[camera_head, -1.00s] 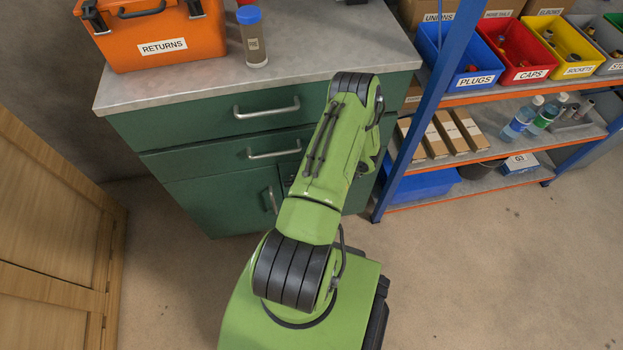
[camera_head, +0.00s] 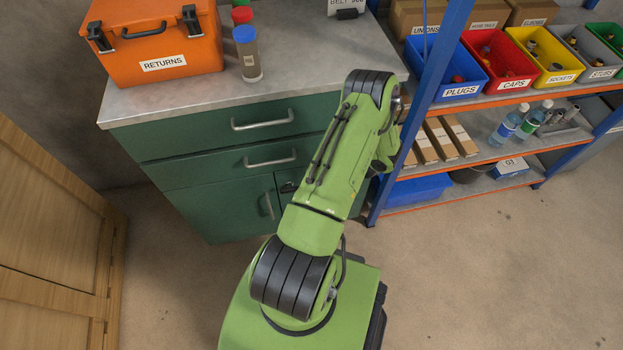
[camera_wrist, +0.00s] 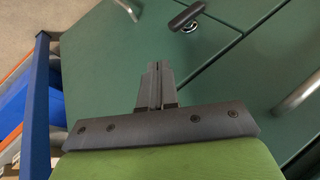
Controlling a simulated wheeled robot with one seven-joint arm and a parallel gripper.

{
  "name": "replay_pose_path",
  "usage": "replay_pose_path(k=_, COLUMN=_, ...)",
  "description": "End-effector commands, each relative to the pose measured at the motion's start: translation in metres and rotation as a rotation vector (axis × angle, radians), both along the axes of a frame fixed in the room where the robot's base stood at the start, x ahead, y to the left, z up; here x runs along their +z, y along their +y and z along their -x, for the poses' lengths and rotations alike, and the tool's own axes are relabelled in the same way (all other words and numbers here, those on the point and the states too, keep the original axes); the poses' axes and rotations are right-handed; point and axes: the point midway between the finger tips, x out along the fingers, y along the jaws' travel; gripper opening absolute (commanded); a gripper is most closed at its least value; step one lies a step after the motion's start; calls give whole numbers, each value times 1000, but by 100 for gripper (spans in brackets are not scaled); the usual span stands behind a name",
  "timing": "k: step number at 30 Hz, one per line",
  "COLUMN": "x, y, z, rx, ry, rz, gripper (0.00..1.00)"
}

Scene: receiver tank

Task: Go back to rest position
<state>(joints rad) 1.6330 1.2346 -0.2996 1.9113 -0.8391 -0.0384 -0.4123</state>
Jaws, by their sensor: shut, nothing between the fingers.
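My gripper (camera_wrist: 157,85) shows in the wrist view with its two dark fingers together and nothing between them. It points at the front of the green cabinet (camera_wrist: 105,50), apart from any held thing; the exact gap to the cabinet is hard to tell. In the head view my green arm rises from my base and bends near the cabinet's right side, and it hides the gripper there. The green cabinet (camera_head: 225,188) stands with its drawers and door shut.
A shelf rack with a blue post (camera_head: 425,105) is close right of my arm. A wooden cabinet (camera_head: 50,220) is at left. Floor is clear at right (camera_head: 490,270).

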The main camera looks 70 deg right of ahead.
Motion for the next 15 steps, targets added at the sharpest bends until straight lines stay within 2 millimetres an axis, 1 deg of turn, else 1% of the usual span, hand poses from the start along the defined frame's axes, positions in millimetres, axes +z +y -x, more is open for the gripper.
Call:
replay_pose_path(k=1, x=6, y=-1, z=10, rx=-4, ry=0, rz=0, gripper=0)
replay_pose_path(k=3, x=11, y=-2, z=19, rx=-4, ry=0, rz=0, gripper=0)
replay_pose_path(k=6, x=14, y=-3, z=26, rx=0, ry=0, rz=1, gripper=0)
replay_pose_path(k=15, x=14, y=-3, z=28, rx=0, ry=0, rz=0, gripper=0)
